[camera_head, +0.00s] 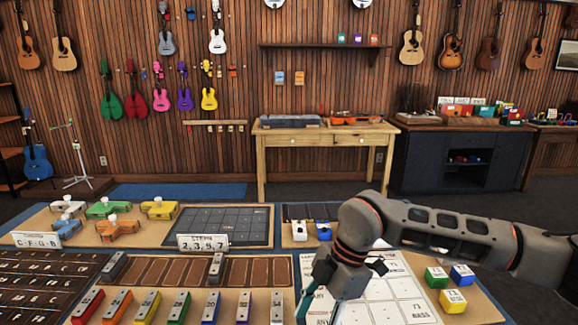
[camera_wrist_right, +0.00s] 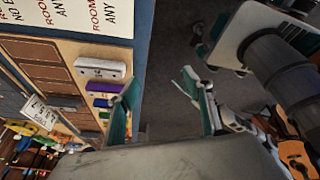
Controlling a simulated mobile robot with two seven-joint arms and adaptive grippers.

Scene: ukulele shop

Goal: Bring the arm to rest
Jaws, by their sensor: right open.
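My right arm (camera_head: 455,232) comes in from the right of the head view and bends down over the table. The dark floor (camera_wrist_right: 165,50) shows through the gap. My left gripper is not in view.
Coloured metal bars (camera_head: 165,306) lie along the front of the table. Green, blue and yellow cubes (camera_head: 453,301) sit at its right. A wooden workbench (camera_head: 325,135) stands beyond, across open floor.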

